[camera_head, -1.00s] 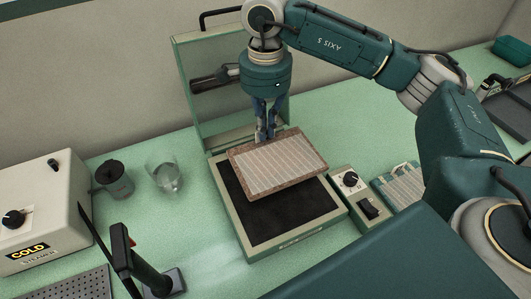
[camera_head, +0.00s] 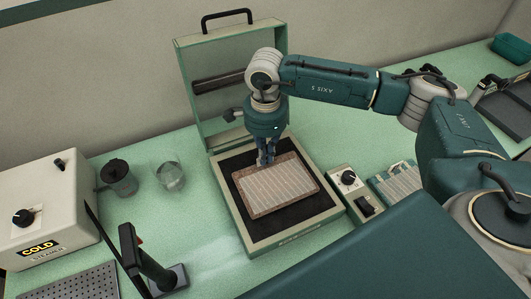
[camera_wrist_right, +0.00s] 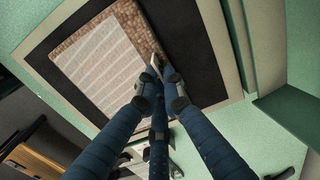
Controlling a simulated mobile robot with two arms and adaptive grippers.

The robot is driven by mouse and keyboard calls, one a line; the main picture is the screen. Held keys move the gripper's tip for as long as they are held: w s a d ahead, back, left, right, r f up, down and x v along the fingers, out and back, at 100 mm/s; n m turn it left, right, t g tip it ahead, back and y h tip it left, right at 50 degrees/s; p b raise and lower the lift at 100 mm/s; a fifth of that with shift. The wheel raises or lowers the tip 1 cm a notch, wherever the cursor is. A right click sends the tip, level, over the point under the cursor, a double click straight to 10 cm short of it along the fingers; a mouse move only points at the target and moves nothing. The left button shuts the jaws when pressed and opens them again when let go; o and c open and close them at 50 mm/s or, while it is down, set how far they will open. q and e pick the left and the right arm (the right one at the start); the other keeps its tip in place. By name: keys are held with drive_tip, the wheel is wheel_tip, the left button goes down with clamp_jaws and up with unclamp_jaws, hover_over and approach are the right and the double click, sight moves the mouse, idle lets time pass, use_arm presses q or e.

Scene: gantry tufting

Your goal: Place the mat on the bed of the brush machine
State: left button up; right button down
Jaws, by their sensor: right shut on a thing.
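The mat (camera_head: 278,186) is a brown rectangle with a pale striped centre. It lies level at or just above the black bed (camera_head: 245,208) of the brush machine (camera_head: 336,213), inside its green frame; I cannot tell whether it rests fully on it. My right gripper (camera_head: 265,163) is shut on the mat's back edge. In the right wrist view the fingertips (camera_wrist_right: 157,72) meet at the edge of the mat (camera_wrist_right: 105,60), with black bed (camera_wrist_right: 195,70) showing around it. My left gripper is not in view.
The machine's raised lid (camera_head: 208,120) with a black handle stands behind the bed. A control box (camera_head: 349,182) with a knob is at its right. A dark cup (camera_head: 118,178), a glass (camera_head: 170,177) and a steamer box (camera_head: 40,205) are at the left.

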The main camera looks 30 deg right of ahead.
drive_tip(key=shift+f, duration=0.2)
drive_tip(key=c, duration=1.9)
unclamp_jaws()
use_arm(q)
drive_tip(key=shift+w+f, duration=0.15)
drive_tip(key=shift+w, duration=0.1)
use_arm(e)
drive_tip(key=shift+r, duration=0.1)
